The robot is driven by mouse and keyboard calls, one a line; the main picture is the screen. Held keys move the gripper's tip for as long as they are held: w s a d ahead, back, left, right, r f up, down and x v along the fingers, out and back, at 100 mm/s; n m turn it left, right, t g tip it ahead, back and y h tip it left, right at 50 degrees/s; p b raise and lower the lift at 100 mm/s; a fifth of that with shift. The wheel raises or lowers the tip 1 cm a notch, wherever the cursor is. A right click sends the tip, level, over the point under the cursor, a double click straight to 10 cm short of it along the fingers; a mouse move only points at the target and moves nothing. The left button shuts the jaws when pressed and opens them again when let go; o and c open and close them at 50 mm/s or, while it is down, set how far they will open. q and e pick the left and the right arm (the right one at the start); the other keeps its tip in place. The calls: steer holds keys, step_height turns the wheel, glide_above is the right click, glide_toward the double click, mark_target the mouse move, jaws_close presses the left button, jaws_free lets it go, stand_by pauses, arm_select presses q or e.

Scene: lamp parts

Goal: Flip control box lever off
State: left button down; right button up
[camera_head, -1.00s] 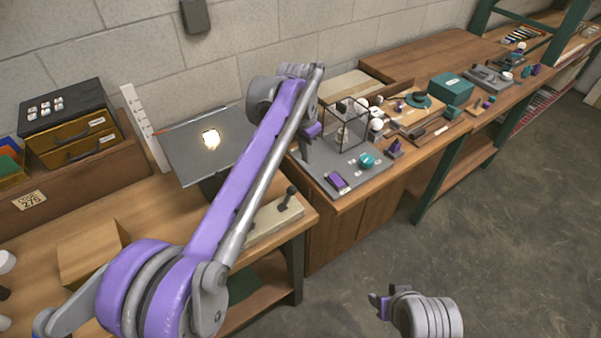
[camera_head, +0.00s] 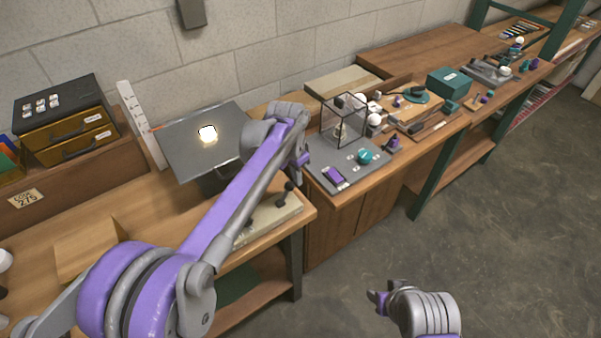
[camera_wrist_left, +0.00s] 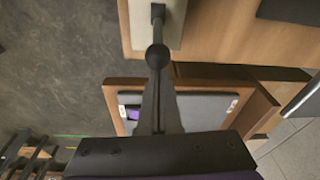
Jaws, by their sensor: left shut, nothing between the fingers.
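The control box (camera_head: 268,220) is a long pale box on the front right corner of the near workbench. Its black lever (camera_head: 289,188) stands up at its right end with a round knob. My left gripper (camera_head: 302,160) is just above the knob in the head view, partly hidden by its own arm. In the left wrist view, the closed dark fingers (camera_wrist_left: 158,85) point at the lever's ball knob (camera_wrist_left: 157,56), overlapping its lower edge; contact cannot be told. The pale box (camera_wrist_left: 184,30) shows behind it. My right gripper (camera_head: 377,299) is low over the floor, away from the bench.
A dark tilted panel with a glowing light (camera_head: 208,134) stands behind the control box. A grey board (camera_head: 340,172) with small parts and a wire-frame case (camera_head: 344,120) is on the adjoining bench. Open floor (camera_head: 480,230) lies at the right.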

arm_select(q)
steer(key=shift+a, duration=0.15)
steer(key=shift+s+a+r+t+h, duration=0.1)
steer(key=shift+s+r+t+h, duration=0.1)
steer(key=shift+t+h, duration=0.25)
steer(key=shift+a+t+h, duration=0.1)
steer(key=shift+t+h, duration=0.15)
steer(key=shift+h, duration=0.2)
steer(key=shift+s+a+r+h, duration=0.15)
steer(key=shift+r+h, duration=0.05)
steer(key=shift+h, duration=0.2)
steer(key=shift+b, duration=0.3)
